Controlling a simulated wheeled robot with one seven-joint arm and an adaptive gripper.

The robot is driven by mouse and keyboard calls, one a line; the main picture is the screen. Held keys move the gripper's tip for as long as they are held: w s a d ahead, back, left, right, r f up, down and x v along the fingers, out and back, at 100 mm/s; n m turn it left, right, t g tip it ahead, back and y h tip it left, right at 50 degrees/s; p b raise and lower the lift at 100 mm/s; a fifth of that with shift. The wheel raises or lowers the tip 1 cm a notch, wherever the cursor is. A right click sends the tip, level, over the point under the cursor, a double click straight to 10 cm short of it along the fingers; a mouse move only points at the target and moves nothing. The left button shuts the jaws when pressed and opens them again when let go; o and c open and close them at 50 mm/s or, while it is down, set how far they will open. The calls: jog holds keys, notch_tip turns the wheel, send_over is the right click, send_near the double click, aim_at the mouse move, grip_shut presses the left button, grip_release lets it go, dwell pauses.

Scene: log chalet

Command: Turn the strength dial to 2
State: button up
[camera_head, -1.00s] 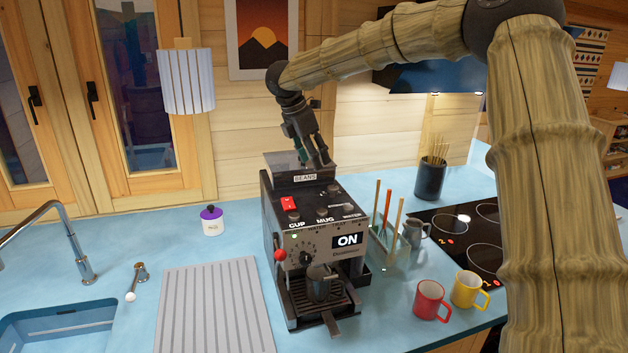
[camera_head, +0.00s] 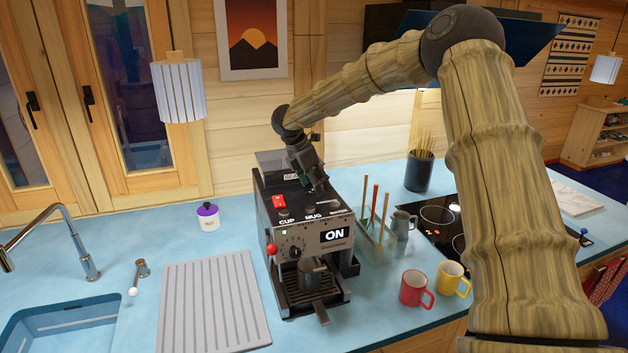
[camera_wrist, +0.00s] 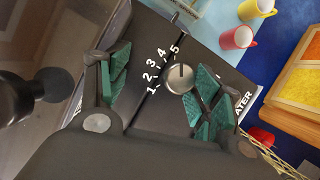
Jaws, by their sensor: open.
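The coffee machine (camera_head: 300,225) stands on the blue counter with its display reading ON. In the wrist view, its dark top panel shows the printed numbers 1 to 5 beside a round silver dial (camera_wrist: 180,79) with a dark pointer mark. The mark points toward the upper edge of the picture, roughly on the side of the 5; its exact setting is hard to read. My gripper (camera_wrist: 160,88) is open above the panel. Its green-padded fingers are on either side of the dial, with the right finger closer. In the head view, my gripper (camera_head: 320,183) hides the dial.
A glass holder with upright sticks (camera_head: 377,230) and a grey jug (camera_head: 402,224) stand just right of the machine. A red mug (camera_head: 413,289) and yellow mug (camera_head: 451,278) are in front. The ribbed drainboard (camera_head: 212,305) lies left, clear of objects.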

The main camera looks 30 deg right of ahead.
jog(key=s+r, duration=0.2)
jog(key=s, duration=0.1)
jog(key=c, duration=0.7)
jog(key=shift+r, duration=0.1)
jog(key=c, duration=0.3)
jog(key=shift+w+a+f, duration=0.1)
jog(key=shift+w+f, duration=0.3)
grip_shut()
jog(key=shift+o, duration=0.5)
grip_release()
jog(key=shift+s+f, duration=0.1)
jog(key=shift+s, duration=0.15)
jog(key=o, duration=0.7)
jog(key=shift+c, duration=0.2)
jog(key=shift+o, duration=1.2)
jog(key=shift+f, duration=0.15)
jog(key=shift+w+d, duration=0.3)
jog(key=shift+a, duration=0.25)
jog(key=shift+r, duration=0.65)
jog(key=v, duration=1.1)
jog(key=shift+a, duration=0.15)
jog(key=shift+s+f, duration=0.1)
